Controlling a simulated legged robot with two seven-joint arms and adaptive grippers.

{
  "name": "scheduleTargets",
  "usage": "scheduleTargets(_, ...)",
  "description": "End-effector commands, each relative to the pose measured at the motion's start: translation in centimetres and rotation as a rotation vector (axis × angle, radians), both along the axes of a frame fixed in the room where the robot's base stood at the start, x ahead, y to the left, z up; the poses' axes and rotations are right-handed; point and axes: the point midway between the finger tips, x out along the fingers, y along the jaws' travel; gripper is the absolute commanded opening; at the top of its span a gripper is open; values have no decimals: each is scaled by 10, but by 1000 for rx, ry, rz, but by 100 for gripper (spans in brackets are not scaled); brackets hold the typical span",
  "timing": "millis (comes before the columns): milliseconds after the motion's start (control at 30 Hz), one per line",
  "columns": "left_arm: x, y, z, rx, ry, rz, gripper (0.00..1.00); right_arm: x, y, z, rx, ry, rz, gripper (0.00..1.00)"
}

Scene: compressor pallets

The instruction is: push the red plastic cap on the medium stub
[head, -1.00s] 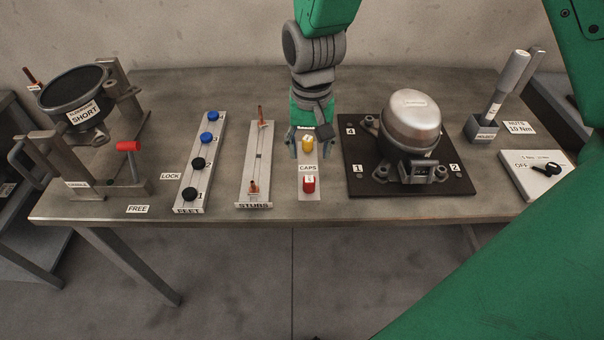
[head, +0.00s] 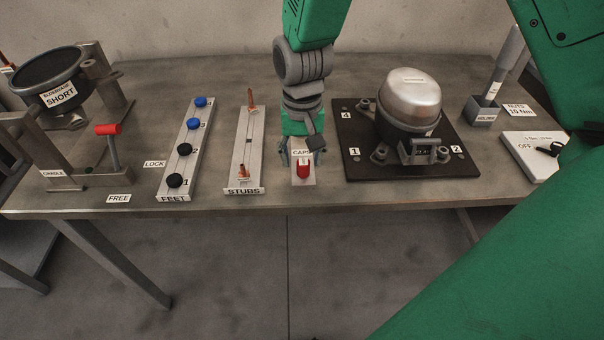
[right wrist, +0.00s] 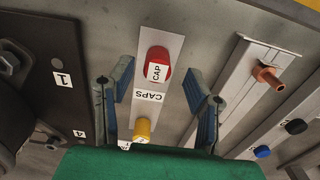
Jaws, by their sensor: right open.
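The red plastic cap (head: 303,169) stands upright on the light caps strip (right wrist: 147,110). It also shows in the right wrist view (right wrist: 158,64), just ahead of and between my fingertips. My right gripper (head: 303,151) is open and empty, with its blue-padded fingers (right wrist: 160,80) either side of the strip. Two copper stubs stand on the stubs rack: one at the far end (head: 251,99), one at the near end (head: 242,172). I cannot tell which stub is the medium one. My left gripper is out of view.
A yellow cap (right wrist: 142,129) stands behind the red one, hidden in the head view. A silver compressor (head: 408,102) sits on a dark plate (head: 357,132) to the right. The feet rack (head: 190,135) and a clamp fixture with a red handle (head: 107,130) are to the left.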

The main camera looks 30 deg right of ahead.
Motion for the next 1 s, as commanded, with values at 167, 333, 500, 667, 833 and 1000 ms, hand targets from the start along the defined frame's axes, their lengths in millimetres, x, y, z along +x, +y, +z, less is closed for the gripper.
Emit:
scheduleTargets(167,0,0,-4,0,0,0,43,0,0,-13,1,0,0,45)
scheduleTargets(333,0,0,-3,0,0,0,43,0,0,-14,1,-1,0,45)
scheduleTargets(500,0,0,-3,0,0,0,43,0,0,-13,1,-1,0,45)
scheduleTargets(667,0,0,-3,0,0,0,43,0,0,-13,0,0,0,45)
scheduleTargets(833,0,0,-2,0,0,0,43,0,0,-13,0,0,0,45)
scheduleTargets(1000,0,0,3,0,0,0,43,0,0,-12,1,1,0,45)
